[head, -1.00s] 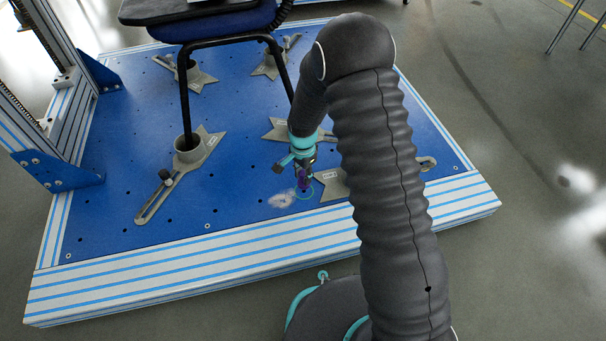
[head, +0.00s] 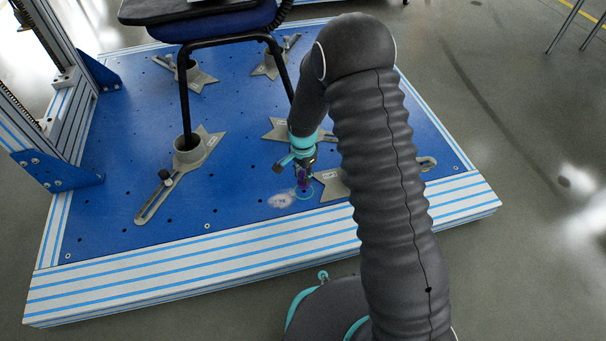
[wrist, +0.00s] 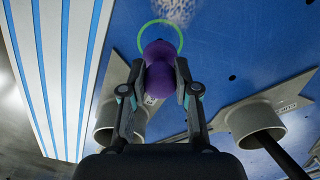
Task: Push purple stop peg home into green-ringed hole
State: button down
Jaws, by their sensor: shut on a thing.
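The purple stop peg (wrist: 158,77) is between the fingertips of my gripper (wrist: 158,90) in the wrist view, and the gripper is shut on it. In the head view my gripper (head: 304,172) points down at the blue plate, with the purple peg (head: 304,184) below it. The green ring (wrist: 179,24) shows beyond the peg in the wrist view and around the peg's lower end in the head view (head: 311,194). The peg covers part of the ring. The hole itself is hidden, so I cannot tell how deep the peg sits.
The blue plate (head: 235,190) carries several grey clamps, one holding a chair leg (head: 184,100) at the left. A grey star-shaped foot (head: 333,186) lies close right of the ring. A striped edge (head: 200,270) runs along the front. A metal column stands at the left.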

jog(key=shift+f+b, duration=0.6)
jog(key=shift+f, duration=1.45)
jog(key=c, duration=0.8)
grip_release()
jog(key=shift+r, duration=0.1)
notch_tip(320, 180, up, 12)
jog(key=shift+f, duration=0.1)
